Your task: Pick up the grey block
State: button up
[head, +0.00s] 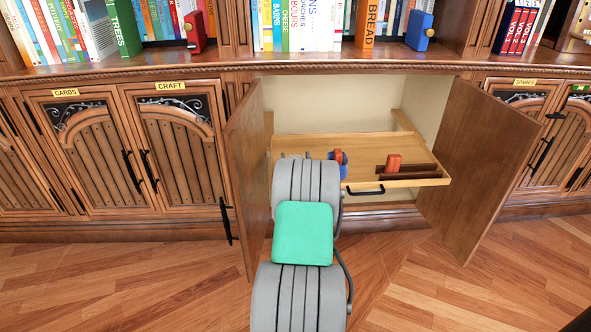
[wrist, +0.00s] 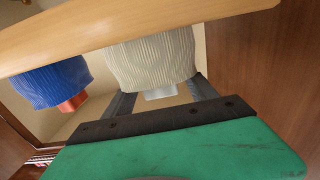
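The grey block (wrist: 161,94) shows in the wrist view as a small pale grey piece protruding from a cream ribbed holder (wrist: 152,58). My gripper (wrist: 162,92) is open, with one dark finger on each side of the block and visible gaps between. The fingertips are partly hidden at the holder, and I cannot tell whether they touch it. In the head view my arm covers most of this spot.
A blue ribbed holder (wrist: 50,84) with an orange-red block (wrist: 73,102) stands beside it. A wooden pull-out tray (head: 418,182) also bears another orange-red block (head: 393,162) in a dark rack. Open cabinet doors stand left (head: 247,170) and right (head: 475,165).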

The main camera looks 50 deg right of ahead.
grip_shut()
dwell(0.5)
jog(key=shift+r, duration=0.1)
